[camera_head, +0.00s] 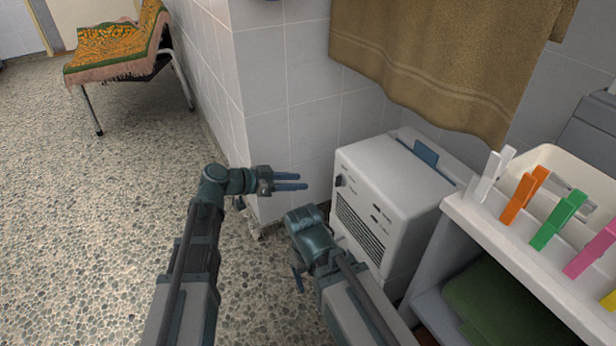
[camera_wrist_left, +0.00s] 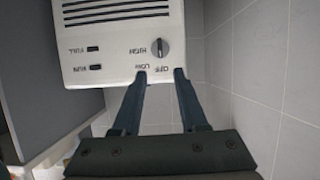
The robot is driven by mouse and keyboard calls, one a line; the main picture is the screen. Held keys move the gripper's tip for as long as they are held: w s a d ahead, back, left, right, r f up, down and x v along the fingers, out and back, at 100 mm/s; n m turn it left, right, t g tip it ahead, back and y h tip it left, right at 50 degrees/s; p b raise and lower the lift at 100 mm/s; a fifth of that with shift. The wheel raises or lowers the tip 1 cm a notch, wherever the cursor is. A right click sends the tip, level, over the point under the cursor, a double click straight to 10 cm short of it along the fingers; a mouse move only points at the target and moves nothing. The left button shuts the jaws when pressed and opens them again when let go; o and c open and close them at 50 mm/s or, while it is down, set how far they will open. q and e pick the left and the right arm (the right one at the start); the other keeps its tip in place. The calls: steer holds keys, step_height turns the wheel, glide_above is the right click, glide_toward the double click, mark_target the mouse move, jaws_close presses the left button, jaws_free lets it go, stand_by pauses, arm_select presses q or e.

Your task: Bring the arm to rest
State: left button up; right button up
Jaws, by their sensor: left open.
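My left gripper (camera_head: 290,181) is open and empty in the head view. Its two blue-grey fingers point right, in front of the tiled wall corner and left of a white appliance. In the left wrist view its fingers (camera_wrist_left: 160,76) are apart with nothing between them, and the appliance's front panel lies beyond the tips. My right arm (camera_head: 312,238) is folded beside the appliance, lower in the head view. Its gripper end (camera_head: 298,277) points down, and its fingers are too hidden to tell open from shut.
The white appliance (camera_head: 385,190) with knob and vents stands by the wall. Right of it, a shelf (camera_head: 505,250) carries coloured clothespins along its edge and a cream bin (camera_head: 550,165). A brown towel (camera_head: 440,60) hangs above. A cloth-covered bench (camera_head: 118,45) stands far left. Pebbled floor (camera_head: 90,200) is clear.

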arm_select(q)
steer(key=shift+s+a+r, duration=0.15)
steer(key=shift+a+r, duration=0.05)
steer(key=shift+a, duration=0.25)
steer(key=s+f+n+g+y+p, duration=0.1)
steer(key=s+n+g+y+p, duration=0.1)
steer(key=s+y+p, duration=0.35)
steer(key=s+f+n+g+y+p, duration=0.2)
steer(key=s+g+p, duration=0.1)
steer(key=s, duration=0.6)
steer(key=s+a+r+n+y+p, duration=0.4)
steer(key=s+a+n+y+p, duration=0.2)
steer(key=s+a+y, duration=0.15)
step_height(320, 180, up, 37)
steer(key=h+p, duration=0.1)
steer(key=p, duration=3.6)
steer(key=shift+w+a, duration=0.15)
steer(key=shift+a, duration=0.05)
steer(key=shift+f, duration=0.15)
